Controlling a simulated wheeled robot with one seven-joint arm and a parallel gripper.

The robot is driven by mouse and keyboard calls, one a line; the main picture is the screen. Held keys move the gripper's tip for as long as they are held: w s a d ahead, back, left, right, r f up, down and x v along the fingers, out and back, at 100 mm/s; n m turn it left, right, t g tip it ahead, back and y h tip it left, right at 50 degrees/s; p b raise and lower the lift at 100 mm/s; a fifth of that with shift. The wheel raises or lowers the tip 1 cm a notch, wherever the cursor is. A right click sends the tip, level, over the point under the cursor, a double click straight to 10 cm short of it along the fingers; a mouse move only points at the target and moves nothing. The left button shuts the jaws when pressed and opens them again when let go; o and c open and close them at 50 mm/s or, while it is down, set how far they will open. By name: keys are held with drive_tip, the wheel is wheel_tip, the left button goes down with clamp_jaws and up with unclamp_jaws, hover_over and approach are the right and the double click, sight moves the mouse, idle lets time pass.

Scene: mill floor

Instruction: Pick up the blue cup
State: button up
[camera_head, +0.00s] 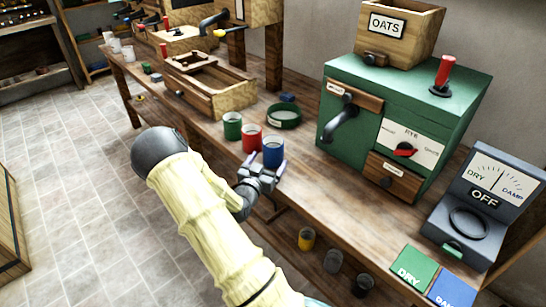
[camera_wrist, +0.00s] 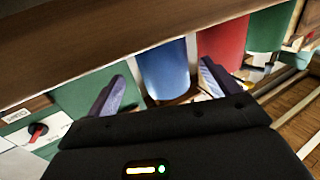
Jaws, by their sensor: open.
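The blue cup (camera_head: 273,152) stands upright on the wooden bench, at the right end of a row with a red cup (camera_head: 251,138) and a green cup (camera_head: 232,126). My gripper (camera_head: 263,170) is at the bench's front edge, just in front of the blue cup. In the wrist view the blue cup (camera_wrist: 166,70) shows between the two spread fingers of my gripper (camera_wrist: 160,92). The fingers are open and hold nothing. I cannot tell whether the cup lies fully between the fingertips. The red cup (camera_wrist: 224,48) is just outside one finger.
A green mill box (camera_head: 400,125) with a crank stands right of the cups. A green round dish (camera_head: 284,116) sits behind them, and a wooden tray (camera_head: 210,90) to the left. A dry/damp meter (camera_head: 480,205) is at the right. Several cups sit on the lower shelf.

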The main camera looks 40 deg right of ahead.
drive_tip(key=shift+w+d, duration=0.25)
drive_tip(key=shift+d, duration=0.15)
drive_tip(key=x, duration=0.5)
drive_tip(key=shift+w, duration=0.25)
drive_tip(key=c, duration=1.2)
wheel_tip(320, 180, up, 10)
drive_tip(key=p, duration=0.1)
idle(0.6)
